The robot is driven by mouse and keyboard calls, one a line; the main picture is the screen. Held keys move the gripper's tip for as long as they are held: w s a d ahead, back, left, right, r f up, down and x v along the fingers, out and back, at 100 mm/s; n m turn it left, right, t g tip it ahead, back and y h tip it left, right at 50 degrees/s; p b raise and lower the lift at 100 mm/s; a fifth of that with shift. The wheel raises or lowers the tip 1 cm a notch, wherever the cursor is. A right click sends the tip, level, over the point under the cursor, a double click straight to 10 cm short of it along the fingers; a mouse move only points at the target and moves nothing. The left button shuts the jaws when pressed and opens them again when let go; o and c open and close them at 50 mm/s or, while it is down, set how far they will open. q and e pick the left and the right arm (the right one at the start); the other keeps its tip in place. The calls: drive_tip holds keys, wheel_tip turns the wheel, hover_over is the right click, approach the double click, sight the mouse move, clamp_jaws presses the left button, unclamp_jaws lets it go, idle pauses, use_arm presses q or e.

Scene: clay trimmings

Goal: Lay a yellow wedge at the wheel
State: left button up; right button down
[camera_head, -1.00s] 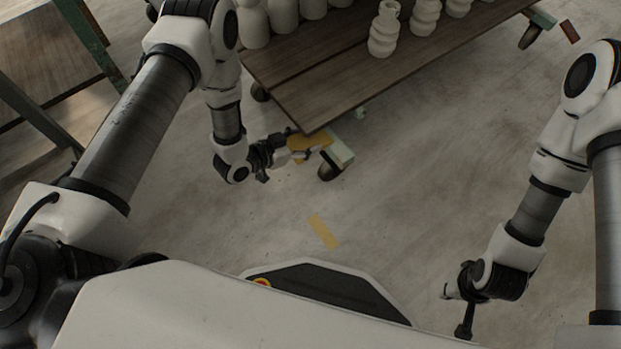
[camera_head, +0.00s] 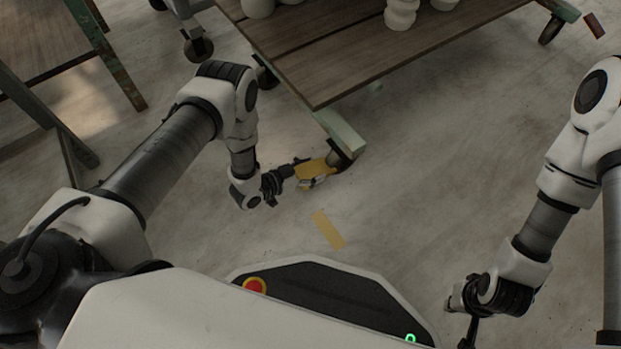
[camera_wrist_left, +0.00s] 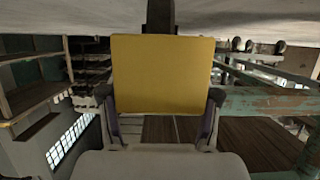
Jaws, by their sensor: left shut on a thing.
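My left gripper (camera_head: 308,180) is shut on a yellow wedge (camera_head: 314,168) and holds it low, beside the near caster wheel (camera_head: 343,157) of the wooden cart. In the head view the wedge overlaps the wheel's left side; I cannot tell whether they touch or whether the wedge rests on the floor. In the left wrist view the broad yellow face of the wedge (camera_wrist_left: 162,75) sits between the two fingers of the left gripper (camera_wrist_left: 161,105) and hides much behind it. My right gripper (camera_head: 462,310) hangs at lower right, its fingers too small and partly hidden to judge.
The cart top (camera_head: 330,80) carries pale pots (camera_head: 400,15) above the wheel, with a green frame end (camera_head: 340,133) over it. A yellow strip (camera_head: 328,229) lies on the floor in front. A dark red block (camera_head: 595,25) lies near the far wheel (camera_head: 551,28).

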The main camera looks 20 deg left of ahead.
use_arm(q)
wheel_tip(320, 180, down, 4)
drive_tip(key=shift+r+b, duration=0.1)
drive_tip(key=shift+b, duration=0.75)
drive_tip(key=shift+r, duration=0.15)
drive_tip(key=shift+f+b, duration=0.4)
drive_tip(key=shift+f, duration=0.2)
drive_tip(key=o, duration=1.4)
drive_tip(key=shift+o, duration=0.2)
